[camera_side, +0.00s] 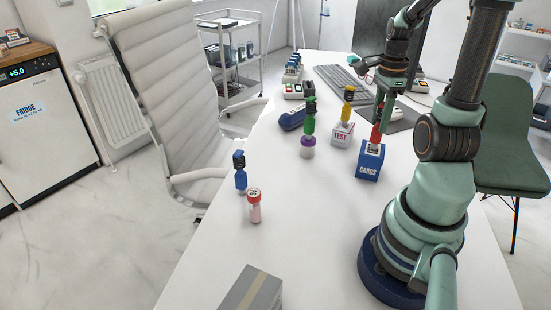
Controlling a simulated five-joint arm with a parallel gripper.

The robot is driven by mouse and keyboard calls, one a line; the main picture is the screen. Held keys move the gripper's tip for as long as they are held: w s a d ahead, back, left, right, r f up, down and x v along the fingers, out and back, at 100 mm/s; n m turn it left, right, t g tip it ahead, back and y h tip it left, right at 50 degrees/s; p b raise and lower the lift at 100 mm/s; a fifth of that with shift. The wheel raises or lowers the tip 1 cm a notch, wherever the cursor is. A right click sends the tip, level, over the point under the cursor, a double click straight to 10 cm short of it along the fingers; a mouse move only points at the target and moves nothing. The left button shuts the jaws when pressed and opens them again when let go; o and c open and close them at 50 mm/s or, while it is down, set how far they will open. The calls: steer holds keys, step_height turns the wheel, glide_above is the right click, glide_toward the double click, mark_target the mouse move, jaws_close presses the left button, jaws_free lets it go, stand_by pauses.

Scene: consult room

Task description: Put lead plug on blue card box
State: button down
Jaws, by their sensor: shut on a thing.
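The blue card box (369,168), marked CARDS, stands on the white table in front of my base. My gripper (382,122) points down over the box and is shut on a red lead plug (376,135). The plug is upright, its lower end at the top of the blue box. I cannot tell if it rests on the box or hangs just above it. The fingers hide part of the plug.
A TEST box (342,135) with a yellow plug (348,98) stands behind left. A grey box (248,291) is at the front. The table's middle is clear.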

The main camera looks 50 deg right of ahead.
steer(key=c, duration=0.5)
jaws_free()
steer(key=shift+f, duration=0.15)
step_height(320, 180, up, 12)
steer(key=shift+f, duration=0.15)
steer(key=shift+w+r, duration=0.1)
steer(key=shift+r, duration=0.15)
steer(key=w+a+n+t, duration=0.2)
steer(key=w+a+n, duration=0.3)
steer(key=a+n, duration=0.7)
steer(key=w+a+f+n+t, duration=0.1)
steer(key=w+a+n+t, duration=0.2)
steer(key=a+n, duration=1)
steer(key=w+n, duration=0.2)
steer(key=w, duration=0.1)
steer(key=shift+a+f+t, duration=0.15)
steer(key=shift+f+t, duration=0.1)
steer(key=shift+t, duration=0.05)
